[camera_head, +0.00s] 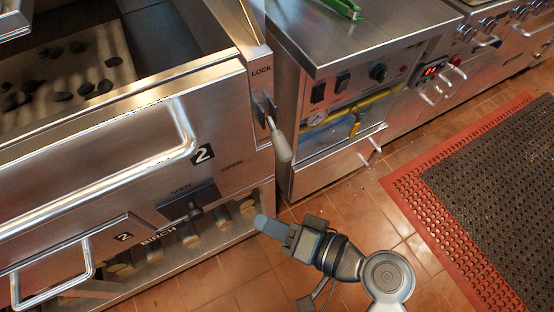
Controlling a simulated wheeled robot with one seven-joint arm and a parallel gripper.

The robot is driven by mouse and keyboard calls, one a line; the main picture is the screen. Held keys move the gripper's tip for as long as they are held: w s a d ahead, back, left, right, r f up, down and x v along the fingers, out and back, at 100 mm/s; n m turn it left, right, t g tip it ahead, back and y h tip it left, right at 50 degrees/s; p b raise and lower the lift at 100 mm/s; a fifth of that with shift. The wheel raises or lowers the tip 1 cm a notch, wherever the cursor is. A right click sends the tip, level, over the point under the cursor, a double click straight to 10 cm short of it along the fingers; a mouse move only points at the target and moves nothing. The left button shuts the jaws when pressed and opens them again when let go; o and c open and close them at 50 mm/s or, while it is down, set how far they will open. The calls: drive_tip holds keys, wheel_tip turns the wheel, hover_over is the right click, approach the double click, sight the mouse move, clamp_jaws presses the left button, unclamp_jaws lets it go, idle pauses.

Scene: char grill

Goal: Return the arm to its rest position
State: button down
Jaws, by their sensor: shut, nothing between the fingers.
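My gripper (262,224) shows at the lower middle of the head view, with its bluish-grey fingers pressed together and nothing between them. It points left and up, over the tiled floor in front of the grill (110,165). My arm runs from it to the lower right. The gripper looks apart from the grill front and from the lock lever (280,143) above it, though the depth between them is hard to judge.
A steel counter unit (345,90) with controls stands to the right, holding green-handled tongs (343,8). A red-edged black mat (490,190) lies at right; tiles between are clear.

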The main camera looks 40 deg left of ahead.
drive_tip(key=shift+f, duration=0.1)
drive_tip(key=s+d+f+m+t+h, duration=0.1)
drive_tip(key=d+f+m+t+h, duration=0.2)
drive_tip(key=d, duration=0.5)
drive_tip(key=s+d+f+m+t+h, duration=0.1)
drive_tip(key=d+t+h, duration=0.1)
drive_tip(key=d+t, duration=0.35)
drive_tip(key=s+d+f+m+t+h, duration=0.1)
drive_tip(key=d+m+t+h, duration=0.15)
drive_tip(key=d, duration=0.75)
drive_tip(key=s+d+r+t+h, duration=0.3)
drive_tip(key=s+d+r, duration=0.2)
drive_tip(key=r, duration=0.4)
drive_tip(key=s+d+r+t+h, duration=0.3)
drive_tip(key=s+d+r, duration=0.2)
drive_tip(key=r, duration=0.4)
drive_tip(key=shift+s+d, duration=0.3)
drive_tip(key=shift+d, duration=0.1)
drive_tip(key=shift+n+h, duration=0.25)
